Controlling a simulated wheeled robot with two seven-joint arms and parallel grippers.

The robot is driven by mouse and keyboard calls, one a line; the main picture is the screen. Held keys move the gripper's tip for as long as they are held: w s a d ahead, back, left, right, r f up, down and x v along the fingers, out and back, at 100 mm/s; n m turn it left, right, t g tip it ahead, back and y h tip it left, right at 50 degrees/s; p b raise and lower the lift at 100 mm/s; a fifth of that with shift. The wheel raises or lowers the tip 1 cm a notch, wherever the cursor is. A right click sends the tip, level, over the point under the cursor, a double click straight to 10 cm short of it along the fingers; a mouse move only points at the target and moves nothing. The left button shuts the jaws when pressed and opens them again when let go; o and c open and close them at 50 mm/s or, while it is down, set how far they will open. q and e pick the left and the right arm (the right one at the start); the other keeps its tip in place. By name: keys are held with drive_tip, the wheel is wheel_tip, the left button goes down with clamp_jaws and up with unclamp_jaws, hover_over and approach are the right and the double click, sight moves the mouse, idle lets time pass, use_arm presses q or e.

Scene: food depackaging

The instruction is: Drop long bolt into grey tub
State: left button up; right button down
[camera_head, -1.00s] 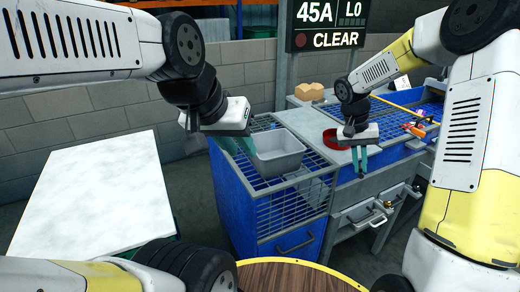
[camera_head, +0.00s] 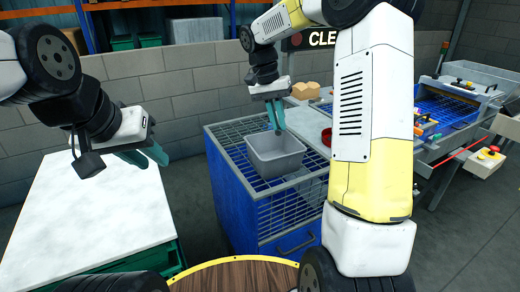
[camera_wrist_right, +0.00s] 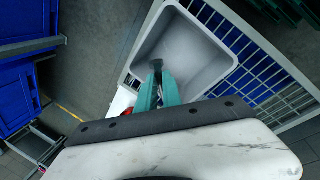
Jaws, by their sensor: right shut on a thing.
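The grey tub (camera_head: 258,165) stands on the blue wire-mesh bench; it also fills the upper part of the right wrist view (camera_wrist_right: 210,75). My right gripper (camera_head: 276,122) is just above the tub's back rim, fingers pointing down. In the right wrist view its teal fingers (camera_wrist_right: 157,88) are shut on a small dark grey thing at the tips, which looks like the long bolt (camera_wrist_right: 155,64). It shows against the tub's inside; its full length is hidden. My left gripper (camera_head: 143,156) is empty over the white table, its fingers apart.
The blue mesh bench (camera_head: 280,215) surrounds the tub. A white-topped table (camera_head: 75,215) is at the left. A blue-floored workstation (camera_head: 445,108) with small parts stands farther right.

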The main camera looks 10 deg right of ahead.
drive_tip(key=shift+f, duration=2.05)
drive_tip(key=c, duration=1.4)
unclamp_jaws()
drive_tip(key=shift+c, duration=0.2)
wheel_tip(320, 180, up, 8)
drive_tip(key=f, duration=0.1)
hover_over(278, 133)
drive_tip(key=w+a, duration=0.1)
drive_tip(key=w, duration=0.3)
drive_tip(key=shift+s+r, duration=0.15)
drive_tip(key=shift+r, duration=0.1)
